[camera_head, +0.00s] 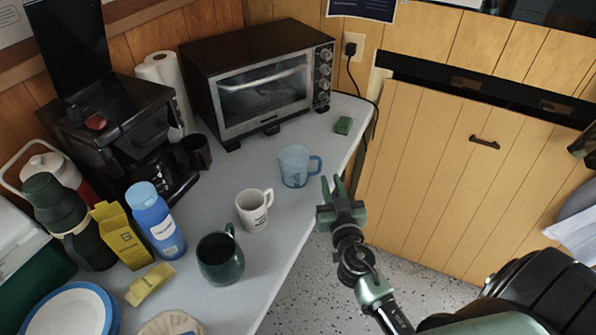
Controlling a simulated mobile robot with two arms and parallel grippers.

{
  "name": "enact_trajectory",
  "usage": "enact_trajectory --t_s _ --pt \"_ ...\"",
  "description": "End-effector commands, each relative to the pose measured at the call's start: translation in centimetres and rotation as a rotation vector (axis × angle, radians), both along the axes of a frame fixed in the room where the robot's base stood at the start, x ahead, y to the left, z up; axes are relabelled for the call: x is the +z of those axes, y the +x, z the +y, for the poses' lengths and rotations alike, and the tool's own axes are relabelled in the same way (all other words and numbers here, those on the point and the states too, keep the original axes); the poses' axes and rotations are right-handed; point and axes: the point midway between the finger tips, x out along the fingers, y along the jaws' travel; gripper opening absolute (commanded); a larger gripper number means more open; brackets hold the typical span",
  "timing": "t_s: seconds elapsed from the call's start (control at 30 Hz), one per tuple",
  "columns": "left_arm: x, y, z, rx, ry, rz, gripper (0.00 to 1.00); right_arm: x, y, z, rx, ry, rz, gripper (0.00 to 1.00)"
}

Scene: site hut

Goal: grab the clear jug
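The clear jug (294,167) is see-through with a blue tint and stands upright on the counter near its front edge. Its handle points right. My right gripper (332,184) is just to the right of and below the jug in the head view, apart from the handle by a small gap in the picture. Its two green fingers are spread with nothing visible between them. My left gripper is not in this view.
A white mug (253,212) and a dark green mug (219,262) stand left of the jug. A toaster oven (258,82) is behind it. A blue bottle (156,222) stands further left.

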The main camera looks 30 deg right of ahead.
Motion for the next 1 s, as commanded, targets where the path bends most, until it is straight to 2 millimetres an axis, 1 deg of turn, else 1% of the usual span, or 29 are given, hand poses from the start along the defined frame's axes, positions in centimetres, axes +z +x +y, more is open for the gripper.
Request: enact_trajectory --t_s 0.07,0.17,0.3,0.47,0.6,0.7,0.8,1.0 --pt "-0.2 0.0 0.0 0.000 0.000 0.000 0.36 0.2 0.6 0.3 0.030 -0.001 -0.022 0.20" --pt "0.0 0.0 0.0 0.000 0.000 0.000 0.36 0.5 1.3 0.5 0.047 0.001 -0.031 0.20" --pt "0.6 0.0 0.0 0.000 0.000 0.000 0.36 0.5 2.8 0.0 0.048 0.001 -0.032 0.20" --pt "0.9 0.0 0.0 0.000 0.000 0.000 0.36 0.0 4.6 -0.4 0.047 -0.001 -0.030 0.20" --pt "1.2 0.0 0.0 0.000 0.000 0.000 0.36 -0.6 6.7 -0.9 0.048 0.000 -0.029 0.20" --pt "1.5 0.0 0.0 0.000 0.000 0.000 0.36 -0.5 7.8 -1.3 0.047 0.001 -0.030 0.20" --pt "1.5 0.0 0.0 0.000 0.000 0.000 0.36 -0.7 8.3 -1.5 0.047 0.002 -0.029 0.20" --pt "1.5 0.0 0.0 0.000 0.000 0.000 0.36 -0.7 8.3 -1.5 0.047 0.002 -0.029 0.20"
